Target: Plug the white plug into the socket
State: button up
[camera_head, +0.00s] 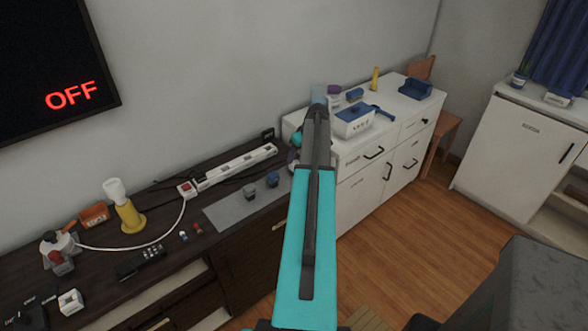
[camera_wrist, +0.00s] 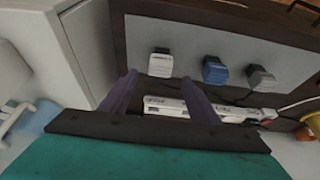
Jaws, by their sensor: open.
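In the wrist view, my gripper (camera_wrist: 159,77) is open and empty, with its two dark purple fingers spread. The white plug (camera_wrist: 160,64) stands on a grey mat (camera_wrist: 190,35) just past the fingertips, roughly in line with the gap between them. I cannot tell the distance in depth. In the head view my arm covers the place where the white plug stands. The white socket strip (camera_wrist: 215,107) lies behind the fingers in the wrist view. In the head view the strip (camera_head: 236,166) lies along the wall on the dark cabinet, with a red switch at its left end.
A blue plug (camera_wrist: 214,70) and a grey plug (camera_wrist: 261,78) stand in a row beside the white one. A white cabinet (camera_wrist: 60,50) rises at the left in the wrist view. A yellow lamp (camera_head: 129,215) and a screen reading OFF (camera_head: 50,70) are at the left in the head view.

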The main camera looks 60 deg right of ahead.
aim_at(294, 162)
jog(key=shift+p+x, duration=1)
jog(key=shift+x, duration=0.3)
jog(key=shift+p+x, duration=0.35)
jog(key=shift+x, duration=0.95)
jog(key=shift+w, duration=0.1)
jog(key=shift+c, duration=0.4)
jog(key=shift+r, duration=0.1)
jog(key=c, duration=1.1)
